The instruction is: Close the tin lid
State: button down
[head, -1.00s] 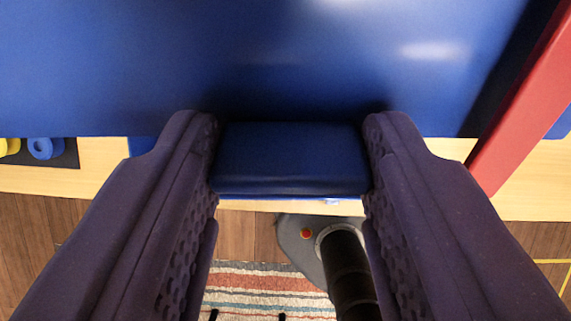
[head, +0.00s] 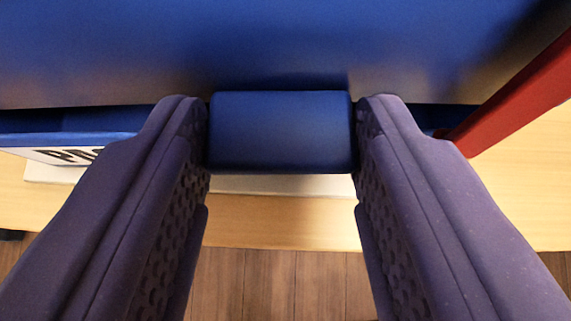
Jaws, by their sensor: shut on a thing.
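The blue tin lid (head: 270,45) fills the top of the head view. A blue tab (head: 281,131) sticks out from its near edge. My gripper (head: 281,130) is shut on this tab, with one purple finger on its left side and one on its right. Under the lid's edge at the left, part of the blue tin (head: 75,138) shows, with a white label bearing dark letters. A dark gap lies between the lid's edge and the tin there. The rest of the tin is hidden behind the lid and my fingers.
A red bar (head: 515,85) slants along the right side, close to the lid. A pale wooden table top (head: 270,222) lies below, with its front edge near the middle and brown floor (head: 270,283) beyond it. A white strip lies under the tin.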

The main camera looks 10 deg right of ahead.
jog(key=shift+s+f+b, duration=0.15)
jog(key=shift+f+b, duration=0.4)
jog(key=shift+f, duration=0.35)
jog(key=c, duration=0.5)
grip_release()
jog(key=shift+a, duration=0.1)
jog(key=p+v, duration=0.3)
jog(key=v, duration=0.4)
jog(key=shift+s+a+r, duration=0.1)
jog(key=shift+s+r, duration=0.05)
jog(key=shift+s, duration=0.1)
